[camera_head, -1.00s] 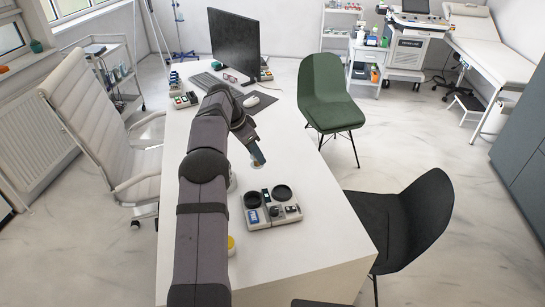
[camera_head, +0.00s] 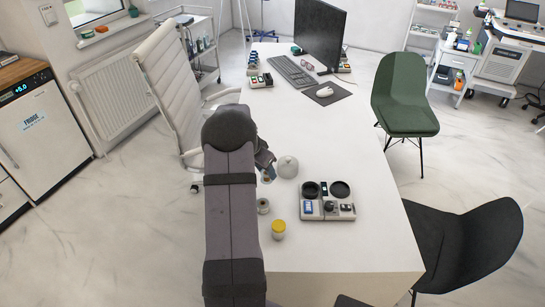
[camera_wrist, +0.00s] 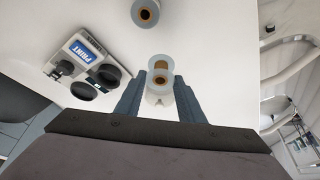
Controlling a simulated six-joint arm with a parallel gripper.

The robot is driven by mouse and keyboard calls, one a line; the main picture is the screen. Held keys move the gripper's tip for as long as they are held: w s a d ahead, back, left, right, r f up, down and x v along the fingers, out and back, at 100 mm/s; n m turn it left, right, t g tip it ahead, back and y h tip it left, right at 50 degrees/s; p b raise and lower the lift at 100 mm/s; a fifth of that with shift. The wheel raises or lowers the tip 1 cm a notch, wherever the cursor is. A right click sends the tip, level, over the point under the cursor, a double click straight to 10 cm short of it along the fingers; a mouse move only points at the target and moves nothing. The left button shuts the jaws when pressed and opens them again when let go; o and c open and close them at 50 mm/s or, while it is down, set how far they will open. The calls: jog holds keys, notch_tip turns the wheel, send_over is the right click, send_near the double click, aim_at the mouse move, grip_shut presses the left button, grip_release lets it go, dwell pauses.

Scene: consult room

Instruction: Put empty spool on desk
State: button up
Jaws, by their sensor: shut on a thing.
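My gripper (camera_wrist: 160,104) is shut on a small spool (camera_wrist: 160,76) with pale flanges and a brown core, held between the fingertips in the wrist view. A second, similar spool (camera_head: 263,206) stands on the desk beside my arm. It also shows at the top of the wrist view (camera_wrist: 145,12).
Keyboard (camera_head: 295,73) and monitor (camera_head: 320,38) are at the far end. The desk's middle is clear. Chairs stand on both sides.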

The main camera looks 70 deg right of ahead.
jog(key=shift+w+d+r+n, duration=0.15)
jog(key=shift+w+d+n, duration=0.45)
jog(key=shift+w+d, duration=0.45)
jog(key=shift+a, duration=0.1)
jog(key=shift+f+b, duration=1.6)
jog(key=shift+f, duration=1.8)
jog(key=shift+f+b, duration=0.65)
jog(key=shift+b, duration=0.05)
jog(key=o, duration=1.1)
jog(key=shift+r, duration=0.1)
jog(key=b+v, duration=0.1)
jog(key=v, duration=0.6)
jog(key=shift+b, duration=0.4)
